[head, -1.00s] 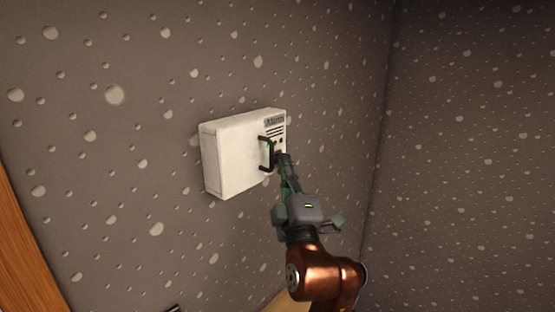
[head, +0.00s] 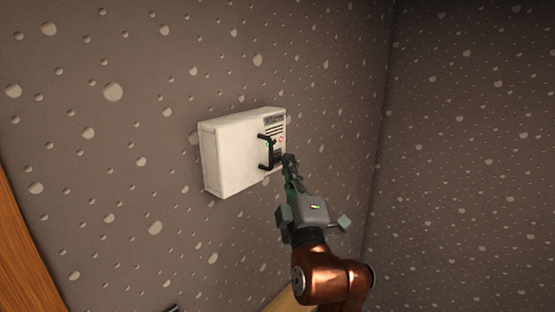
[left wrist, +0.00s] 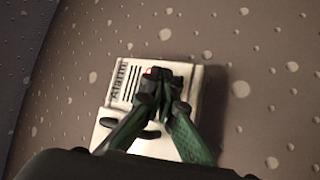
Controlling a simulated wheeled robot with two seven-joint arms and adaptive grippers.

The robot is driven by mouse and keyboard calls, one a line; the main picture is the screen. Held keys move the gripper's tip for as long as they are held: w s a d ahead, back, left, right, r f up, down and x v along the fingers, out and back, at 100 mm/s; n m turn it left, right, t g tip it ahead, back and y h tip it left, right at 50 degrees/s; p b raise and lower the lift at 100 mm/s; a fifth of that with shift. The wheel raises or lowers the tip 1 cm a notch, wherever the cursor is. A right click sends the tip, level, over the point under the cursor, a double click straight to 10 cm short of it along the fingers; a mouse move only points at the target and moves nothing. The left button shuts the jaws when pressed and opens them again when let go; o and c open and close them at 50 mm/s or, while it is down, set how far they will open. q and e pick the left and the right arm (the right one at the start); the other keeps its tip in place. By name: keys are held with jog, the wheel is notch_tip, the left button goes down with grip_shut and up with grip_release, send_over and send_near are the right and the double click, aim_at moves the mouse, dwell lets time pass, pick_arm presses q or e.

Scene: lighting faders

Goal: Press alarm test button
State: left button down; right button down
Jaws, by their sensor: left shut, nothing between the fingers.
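The white alarm box (head: 232,158) is mounted on the speckled wall, with a label, dark slots and a black handle (head: 264,153) on its front. A small red light (head: 281,140) glows near its right edge. In the left wrist view the box (left wrist: 122,78) shows the word "Alarm", and the red light (left wrist: 149,71) is just beside my fingertips. My left gripper (head: 289,160) is shut and empty, with its tips close to the box's right front side; it also shows in the left wrist view (left wrist: 163,75). I cannot make out the test button, which the fingers may hide. My right gripper is not in view.
The speckled wall (head: 110,160) around the box is bare. A second wall (head: 470,150) meets it in a corner on the right. A wooden edge (head: 22,250) stands at the far left, and a light wooden piece shows at the bottom.

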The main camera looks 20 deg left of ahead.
pick_arm(q)
jog(key=shift+s+d+b, duration=0.3)
jog(key=shift+d, duration=0.5)
jog(key=shift+s+d+b, duration=0.25)
jog(key=shift+d+b, duration=0.1)
jog(key=shift+d, duration=0.4)
jog(key=shift+s+d+b, duration=0.3)
jog(key=shift+d, duration=0.5)
jog(key=shift+a+f, duration=0.1)
